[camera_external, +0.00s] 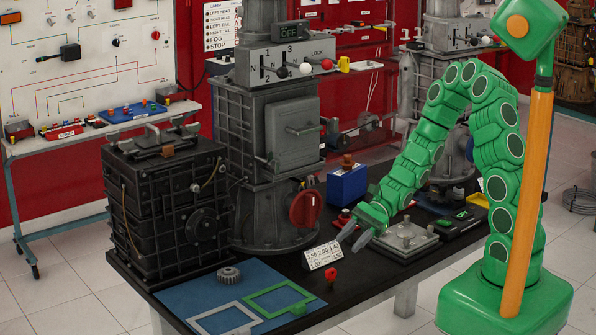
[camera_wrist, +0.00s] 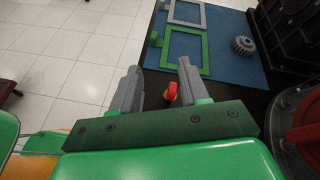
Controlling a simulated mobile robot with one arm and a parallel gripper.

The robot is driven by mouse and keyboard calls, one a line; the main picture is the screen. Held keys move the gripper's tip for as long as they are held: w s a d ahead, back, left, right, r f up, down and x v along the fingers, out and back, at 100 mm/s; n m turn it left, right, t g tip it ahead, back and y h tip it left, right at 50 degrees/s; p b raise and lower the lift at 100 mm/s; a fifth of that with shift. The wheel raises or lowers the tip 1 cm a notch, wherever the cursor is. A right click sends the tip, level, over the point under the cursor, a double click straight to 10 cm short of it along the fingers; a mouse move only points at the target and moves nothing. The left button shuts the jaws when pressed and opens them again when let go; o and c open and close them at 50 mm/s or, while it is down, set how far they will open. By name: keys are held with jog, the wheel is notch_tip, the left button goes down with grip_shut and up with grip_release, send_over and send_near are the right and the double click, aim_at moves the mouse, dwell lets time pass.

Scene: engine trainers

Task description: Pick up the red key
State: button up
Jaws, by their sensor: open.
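The small red key (camera_external: 331,274) sits on the black table near its front edge, beside a small white number card. My green arm reaches over the table from the right. My gripper (camera_external: 355,236) is open and empty, above and behind the key in the outside view, apart from it. In the wrist view the red key (camera_wrist: 171,91) shows between the two grey fingers of my gripper (camera_wrist: 159,68), closer to the right finger.
A blue mat (camera_external: 190,297) holds a green frame (camera_external: 258,311), a grey frame (camera_external: 205,327) and a gear (camera_external: 229,274). The number card (camera_external: 322,255) stands close to the key. A grey machine with a large red knob (camera_external: 305,208) rises behind.

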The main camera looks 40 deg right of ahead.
aim_at(331, 279)
jog(key=f+m, duration=0.1)
jog(key=f, duration=0.1)
jog(key=w+f+m+t, duration=0.1)
jog(key=f+m, duration=0.1)
jog(key=f, duration=0.1)
jog(key=w+f+m, duration=0.1)
jog(key=f, duration=0.1)
jog(key=shift+w+d+f+m+t, duration=0.2)
jog(key=shift+m+t, duration=0.1)
jog(key=shift+m, duration=0.1)
jog(key=shift+x, duration=1.3)
jog(key=shift+f+x, duration=0.15)
jog(key=shift+x, duration=0.7)
jog(key=shift+f+x, duration=0.15)
jog(key=shift+x, duration=1.45)
jog(key=shift+c, duration=0.2)
grip_shut()
